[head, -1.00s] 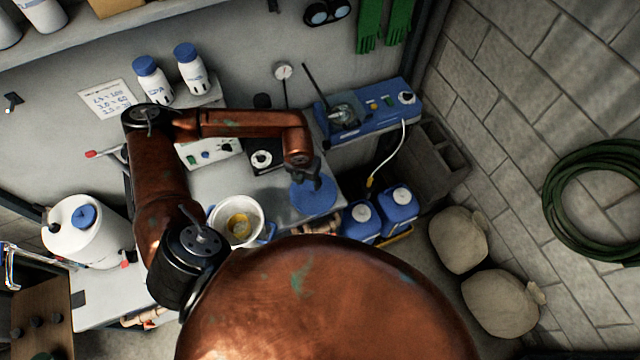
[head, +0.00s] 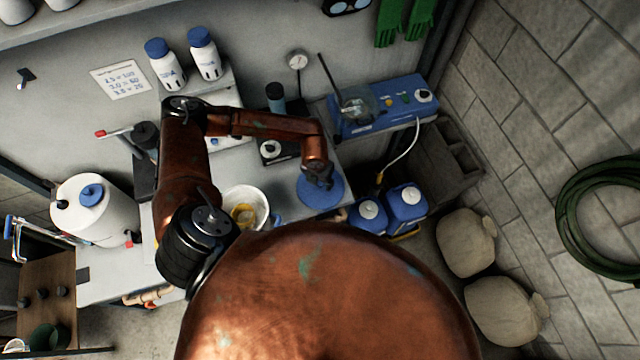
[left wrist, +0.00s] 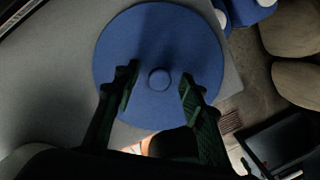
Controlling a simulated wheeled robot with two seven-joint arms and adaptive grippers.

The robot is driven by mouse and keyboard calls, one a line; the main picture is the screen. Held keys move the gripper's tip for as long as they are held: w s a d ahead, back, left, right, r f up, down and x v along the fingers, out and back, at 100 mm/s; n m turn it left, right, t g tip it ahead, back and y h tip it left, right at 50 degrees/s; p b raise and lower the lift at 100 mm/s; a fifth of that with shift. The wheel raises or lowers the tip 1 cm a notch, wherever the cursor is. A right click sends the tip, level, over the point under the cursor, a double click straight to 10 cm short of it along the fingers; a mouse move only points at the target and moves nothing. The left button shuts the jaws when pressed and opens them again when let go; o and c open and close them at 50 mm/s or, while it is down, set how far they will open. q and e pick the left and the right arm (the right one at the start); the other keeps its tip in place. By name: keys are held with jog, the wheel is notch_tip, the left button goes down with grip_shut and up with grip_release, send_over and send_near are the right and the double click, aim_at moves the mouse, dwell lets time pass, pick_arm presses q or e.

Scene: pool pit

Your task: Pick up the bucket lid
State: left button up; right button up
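The bucket lid is a round blue disc (head: 323,194) lying flat near the right end of the grey bench. In the left wrist view the lid (left wrist: 155,45) has a small round knob at its centre. My left gripper (head: 321,180) is over the lid in the head view. In the left wrist view its two dark fingers (left wrist: 158,84) are apart, one on each side of the knob, and nothing is between them but the knob. I cannot tell whether they touch the lid. My right gripper is not in view.
A white bucket (head: 262,204) with something yellow inside stands left of the lid. A blue device (head: 385,106) sits behind. Two blue jugs (head: 407,205) stand beyond the bench's right end. A white tank (head: 90,212) is at the left.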

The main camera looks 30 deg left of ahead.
pick_arm(q)
jog(key=shift+f, duration=0.25)
jog(key=shift+c, duration=0.6)
grip_shut()
jog(key=shift+r, duration=0.1)
